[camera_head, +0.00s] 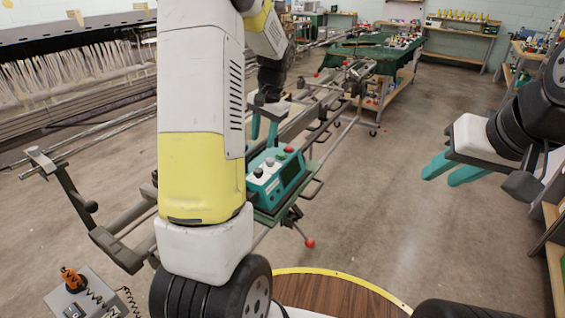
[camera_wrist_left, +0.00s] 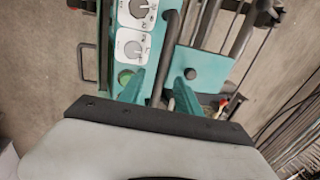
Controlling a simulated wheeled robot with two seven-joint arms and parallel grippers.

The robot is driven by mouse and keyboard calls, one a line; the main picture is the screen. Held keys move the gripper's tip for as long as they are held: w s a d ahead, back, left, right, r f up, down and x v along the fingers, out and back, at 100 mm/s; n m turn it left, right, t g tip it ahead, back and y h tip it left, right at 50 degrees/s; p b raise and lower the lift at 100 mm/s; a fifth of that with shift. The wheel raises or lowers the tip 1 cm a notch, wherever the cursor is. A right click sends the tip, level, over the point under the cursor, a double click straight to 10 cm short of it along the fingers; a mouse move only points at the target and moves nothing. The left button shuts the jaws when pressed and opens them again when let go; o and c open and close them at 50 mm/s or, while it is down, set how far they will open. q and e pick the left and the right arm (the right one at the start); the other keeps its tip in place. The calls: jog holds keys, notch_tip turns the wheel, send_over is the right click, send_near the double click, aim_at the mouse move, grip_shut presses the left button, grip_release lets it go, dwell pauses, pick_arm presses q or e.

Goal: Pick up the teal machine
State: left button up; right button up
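The teal machine (camera_head: 272,182) sits on the metal frame in the middle of the head view, with knobs and a red button on its sloped top. My own left arm hides part of its left side. In the left wrist view, its teal panel with dials (camera_wrist_left: 137,45) fills the upper middle. My left gripper (camera_head: 265,125) is above and behind the machine in the head view. Its teal fingers (camera_wrist_left: 160,85) are apart, and a dark bar (camera_wrist_left: 168,55) shows between them; contact cannot be told. My right gripper (camera_head: 445,172) is open and empty in the air at right.
A long metal frame (camera_head: 130,215) with rails runs around the machine. A grey control box (camera_head: 85,295) with an orange part is at lower left. A green-covered table (camera_head: 375,55) stands behind, and a wooden workbench (camera_head: 550,235) is at right. The floor at centre right is clear.

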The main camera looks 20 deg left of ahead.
aim_at(262, 142)
pick_arm(q)
jog(key=f, duration=0.3)
jog(key=shift+a+f, duration=0.2)
jog(key=shift+a, duration=0.2)
jog(key=shift+c, duration=0.2)
grip_shut()
jog(key=shift+w+r, duration=0.1)
jog(key=shift+r, duration=0.05)
dwell(0.7)
